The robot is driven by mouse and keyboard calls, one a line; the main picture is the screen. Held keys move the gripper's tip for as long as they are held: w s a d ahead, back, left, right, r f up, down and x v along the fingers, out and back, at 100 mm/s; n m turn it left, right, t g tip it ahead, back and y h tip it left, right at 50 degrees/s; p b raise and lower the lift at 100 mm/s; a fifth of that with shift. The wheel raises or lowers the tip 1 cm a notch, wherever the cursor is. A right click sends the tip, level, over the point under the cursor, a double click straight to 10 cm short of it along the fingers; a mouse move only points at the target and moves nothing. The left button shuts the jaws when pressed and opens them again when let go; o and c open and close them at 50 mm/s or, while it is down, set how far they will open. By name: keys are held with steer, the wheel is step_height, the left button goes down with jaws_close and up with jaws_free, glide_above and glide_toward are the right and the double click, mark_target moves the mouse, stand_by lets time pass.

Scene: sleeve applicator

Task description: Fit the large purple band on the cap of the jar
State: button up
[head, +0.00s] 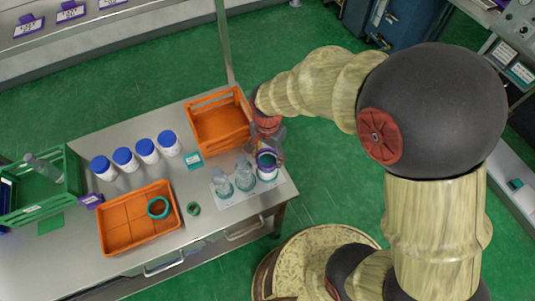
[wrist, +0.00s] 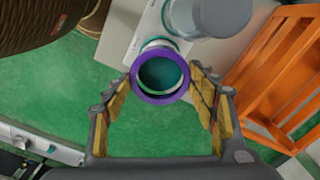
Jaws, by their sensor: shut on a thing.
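My gripper (wrist: 160,92) is shut on the large purple band (wrist: 160,102), with a finger at each side. In the wrist view a dark teal round surface fills the band's opening, and a pale rim shows just beyond it. In the head view the purple band (head: 259,157) is at the top of a white jar (head: 267,174) at the table's right end. I cannot tell whether the band is around the cap or just above it. My gripper's fingers are small and partly hidden there.
Two clear bottles (head: 223,186) (head: 244,178) stand left of the jar on a white strip. An orange crate (head: 220,131) stands behind. Several blue-capped jars (head: 147,151) stand farther left.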

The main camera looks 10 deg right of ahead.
steer(key=shift+f+b, duration=0.65)
steer(key=shift+f, duration=0.5)
steer(key=o, duration=0.7)
steer(key=o, duration=0.3)
steer(key=shift+o, duration=1.1)
steer(key=shift+r, duration=0.1)
step_height(320, 180, up, 11)
steer(key=p, duration=0.8)
